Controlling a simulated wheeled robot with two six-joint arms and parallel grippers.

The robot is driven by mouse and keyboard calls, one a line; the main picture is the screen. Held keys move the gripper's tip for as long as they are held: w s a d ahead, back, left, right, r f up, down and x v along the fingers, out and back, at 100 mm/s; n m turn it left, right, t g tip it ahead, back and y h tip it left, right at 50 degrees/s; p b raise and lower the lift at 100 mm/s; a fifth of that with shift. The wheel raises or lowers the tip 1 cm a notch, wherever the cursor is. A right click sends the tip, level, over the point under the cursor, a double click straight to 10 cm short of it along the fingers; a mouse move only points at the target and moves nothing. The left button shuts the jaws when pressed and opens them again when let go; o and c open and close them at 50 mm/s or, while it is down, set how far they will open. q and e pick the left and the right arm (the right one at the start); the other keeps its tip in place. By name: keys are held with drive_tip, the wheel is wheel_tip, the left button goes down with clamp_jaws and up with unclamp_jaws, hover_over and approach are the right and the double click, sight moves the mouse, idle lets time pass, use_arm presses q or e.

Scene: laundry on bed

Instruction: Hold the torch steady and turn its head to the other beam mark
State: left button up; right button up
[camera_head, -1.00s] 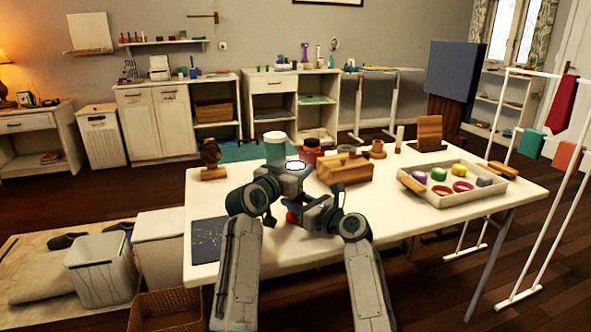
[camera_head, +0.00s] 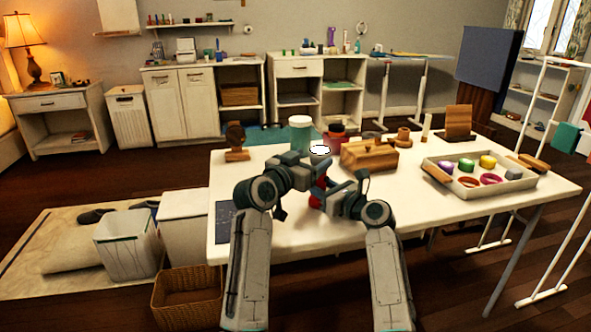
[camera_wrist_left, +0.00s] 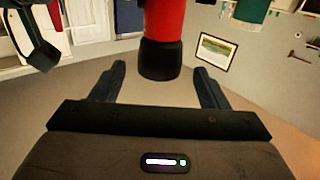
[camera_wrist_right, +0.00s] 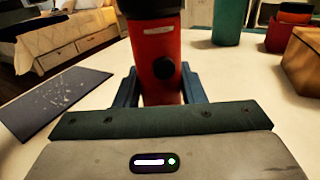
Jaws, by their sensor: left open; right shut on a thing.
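The torch has a red body (camera_wrist_right: 160,62) with a black round button and a black head (camera_wrist_right: 150,8) in the right wrist view. It stands roughly upright above the table, its pale lens (camera_head: 320,149) facing up. My right gripper (camera_head: 320,198) is shut on the red body, below the head. My left gripper (camera_head: 310,176) is open at the upper part of the torch. In the left wrist view the torch's black end (camera_wrist_left: 160,60) is between the spread fingers, with gaps at both sides. The beam marks cannot be made out.
On the white table (camera_head: 260,225) are a green-white jar (camera_head: 300,135), a wooden box (camera_head: 369,156), a tray (camera_head: 480,187) of coloured items and a dark mat (camera_head: 223,222). The jar and box are close behind the torch.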

sight(324, 151)
use_arm(q)
drive_tip(key=v, duration=0.7)
drive_tip(key=shift+s, duration=0.2)
drive_tip(key=shift+w, duration=0.1)
drive_tip(key=x, duration=1.3)
drive_tip(key=shift+w+d, duration=0.15)
drive_tip(key=shift+w, duration=0.15)
